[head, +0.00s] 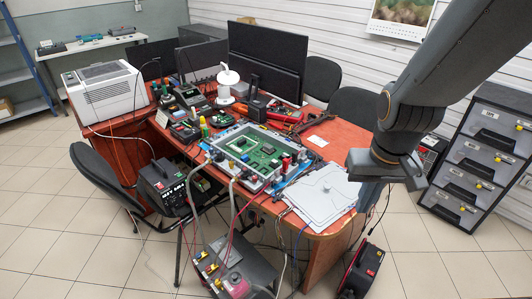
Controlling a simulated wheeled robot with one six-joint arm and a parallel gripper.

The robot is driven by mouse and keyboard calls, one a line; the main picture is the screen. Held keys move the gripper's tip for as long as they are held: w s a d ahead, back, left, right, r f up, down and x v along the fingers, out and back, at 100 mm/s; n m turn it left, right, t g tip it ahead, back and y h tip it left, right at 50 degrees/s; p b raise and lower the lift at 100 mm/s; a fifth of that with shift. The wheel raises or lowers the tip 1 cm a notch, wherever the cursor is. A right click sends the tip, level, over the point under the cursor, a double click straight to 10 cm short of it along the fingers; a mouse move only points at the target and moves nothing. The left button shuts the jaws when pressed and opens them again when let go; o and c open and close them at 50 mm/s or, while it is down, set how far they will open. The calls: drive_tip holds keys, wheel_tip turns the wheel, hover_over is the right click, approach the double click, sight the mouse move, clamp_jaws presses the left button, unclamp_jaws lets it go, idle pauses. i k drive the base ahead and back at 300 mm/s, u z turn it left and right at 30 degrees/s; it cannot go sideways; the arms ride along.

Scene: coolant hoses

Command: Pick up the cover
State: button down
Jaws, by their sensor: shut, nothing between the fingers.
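The cover looks to be the flat light-grey plate (318,200) lying on the right front corner of the red-brown table, with a small raised knob near its middle. My gripper (386,170) is at the end of my dark arm, which comes in from the upper right. It is beside the plate's right edge in the picture and appears apart from it. It is shut and empty. The fingertips are small and dark and hard to make out. To the left of the plate is an open grey housing (212,150) with a green circuit board (255,150) and hose fittings along its front edge.
Hoses and cables run from the housing to a grey unit (232,268) on the floor. A black and red reel (362,270) stands below the table's right end. Monitors (268,58) and a white printer (105,90) stand farther back. A drawer cabinet (485,150) is at the right.

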sight(321, 196)
drive_tip(key=u, duration=0.2)
drive_tip(key=k, duration=0.55)
drive_tip(key=u, duration=0.6)
drive_tip(key=k, duration=0.7)
drive_tip(key=z, duration=0.4)
drive_tip(key=i, duration=0.6)
drive_tip(key=z, duration=0.5)
drive_tip(key=i, duration=1.05)
drive_tip(key=u, duration=0.5)
